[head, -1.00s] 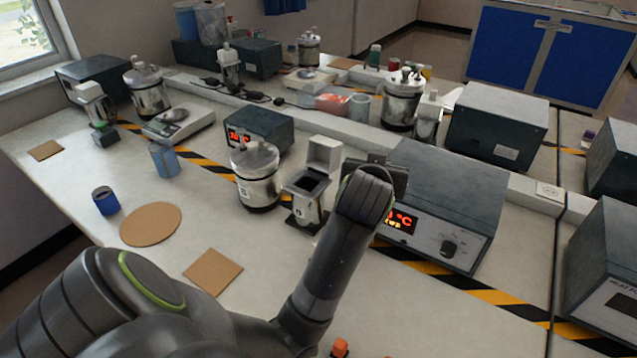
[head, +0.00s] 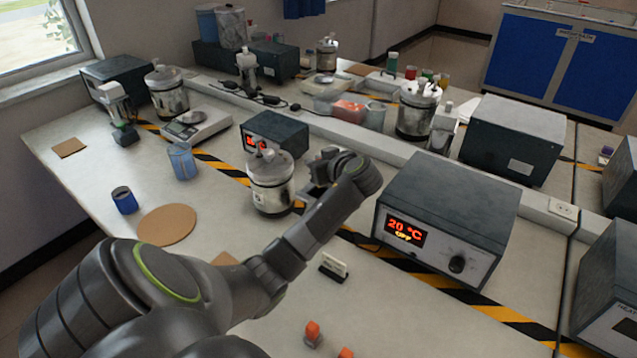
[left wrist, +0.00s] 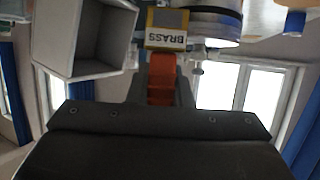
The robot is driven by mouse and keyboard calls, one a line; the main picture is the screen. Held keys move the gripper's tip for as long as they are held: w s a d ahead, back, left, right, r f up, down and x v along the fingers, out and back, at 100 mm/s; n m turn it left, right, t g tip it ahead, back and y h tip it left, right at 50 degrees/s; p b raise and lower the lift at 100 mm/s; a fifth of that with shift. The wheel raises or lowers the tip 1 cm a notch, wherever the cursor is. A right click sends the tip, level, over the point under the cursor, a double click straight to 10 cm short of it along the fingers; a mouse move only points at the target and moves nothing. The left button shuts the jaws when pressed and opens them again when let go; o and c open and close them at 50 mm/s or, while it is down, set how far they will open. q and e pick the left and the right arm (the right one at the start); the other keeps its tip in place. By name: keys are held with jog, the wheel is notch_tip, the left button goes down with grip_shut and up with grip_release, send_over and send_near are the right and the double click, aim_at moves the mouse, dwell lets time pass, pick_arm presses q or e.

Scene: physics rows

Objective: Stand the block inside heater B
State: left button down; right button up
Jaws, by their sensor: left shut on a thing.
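My left gripper (head: 322,172) is shut on a block (left wrist: 166,38) with a "BRASS" label. In the left wrist view the block's orange part (left wrist: 161,78) lies between my fingers. An open, hollow grey-white box shape (left wrist: 82,40) is beside the block, apart from it in the picture. In the head view my gripper is just right of a silver lidded pot (head: 270,183); my arm hides the block. A large grey unit (head: 445,215) reads "20 °C OFF", and a smaller unit (head: 275,135) has a red display. I cannot read which is heater B. My right gripper is out of view.
A small card (head: 333,268) stands on the bench in front of my arm. Orange-topped pieces (head: 313,330) are near the front edge. The front bench middle is mostly clear.

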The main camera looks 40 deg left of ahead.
pick_arm(q)
notch_tip(320, 180, down, 5)
jog(key=shift+f+p, duration=0.1)
jog(key=shift+p, duration=0.35)
jog(key=shift+f, duration=0.4)
jog(key=shift+f, duration=0.15)
jog(key=c, duration=1.6)
grip_release()
